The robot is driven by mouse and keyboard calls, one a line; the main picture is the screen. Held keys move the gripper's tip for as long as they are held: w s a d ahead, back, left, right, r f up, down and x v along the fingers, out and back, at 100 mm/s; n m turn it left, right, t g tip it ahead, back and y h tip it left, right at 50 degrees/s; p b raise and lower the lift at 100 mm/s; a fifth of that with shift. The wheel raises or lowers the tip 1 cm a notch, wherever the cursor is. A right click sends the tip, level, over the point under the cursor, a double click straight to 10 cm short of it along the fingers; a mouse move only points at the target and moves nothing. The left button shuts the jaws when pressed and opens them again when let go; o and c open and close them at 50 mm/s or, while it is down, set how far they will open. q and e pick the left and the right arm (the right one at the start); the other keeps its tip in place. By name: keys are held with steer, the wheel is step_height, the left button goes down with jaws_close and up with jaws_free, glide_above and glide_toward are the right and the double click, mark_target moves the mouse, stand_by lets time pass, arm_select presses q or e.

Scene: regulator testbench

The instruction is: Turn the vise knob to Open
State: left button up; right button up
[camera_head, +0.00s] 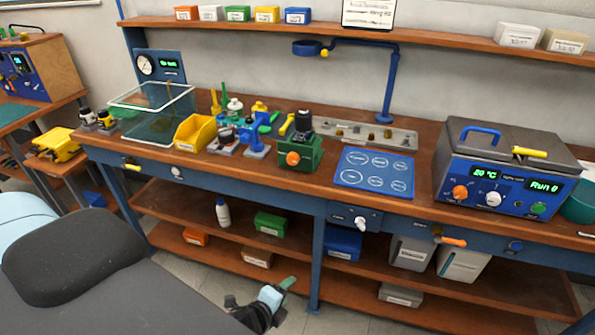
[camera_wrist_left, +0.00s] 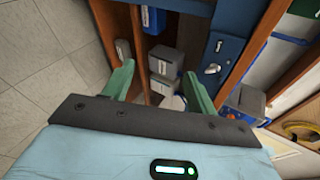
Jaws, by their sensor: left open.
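The vise (camera_head: 311,157) is a green block on the workbench, left of the blue mat, with a dark cylindrical part standing on it. Its orange knob (camera_head: 292,158) is on the front face; I cannot read any setting beside it. My left gripper (camera_head: 286,285) is low in front of the bench, below the worktop and well apart from the vise. In the left wrist view its two green fingers (camera_wrist_left: 158,72) are spread with nothing between them. The vise is not recognisable in that view. My right gripper is not in view.
A yellow bin (camera_head: 195,133) and small blue fixtures stand left of the vise. A blue mat with circles (camera_head: 375,171) lies to its right, before a metal tray (camera_head: 366,135). The bath unit (camera_head: 503,183) stands further right. Boxes fill the lower shelves.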

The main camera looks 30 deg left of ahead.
arm_select(q)
steer(key=w+a+r+m+t+y, duration=0.25)
steer(key=w+a+r+m, duration=0.55)
steer(key=w+r+m, duration=0.4)
steer(key=m+t+y, duration=0.2)
steer(key=m+t, duration=0.1)
steer(key=m, duration=0.1)
glide_toward(292, 160)
steer(key=w, duration=0.2)
steer(key=x, duration=0.5)
steer(key=shift+a+f+b, duration=0.2)
steer(key=shift+a+b, duration=0.1)
steer(key=shift+a, duration=0.05)
steer(key=shift+w+a+r, duration=0.15)
steer(key=shift+w, duration=0.55)
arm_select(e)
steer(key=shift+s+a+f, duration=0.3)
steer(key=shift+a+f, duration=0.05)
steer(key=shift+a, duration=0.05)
arm_select(q)
steer(key=c, duration=1)
steer(key=shift+h, duration=0.25)
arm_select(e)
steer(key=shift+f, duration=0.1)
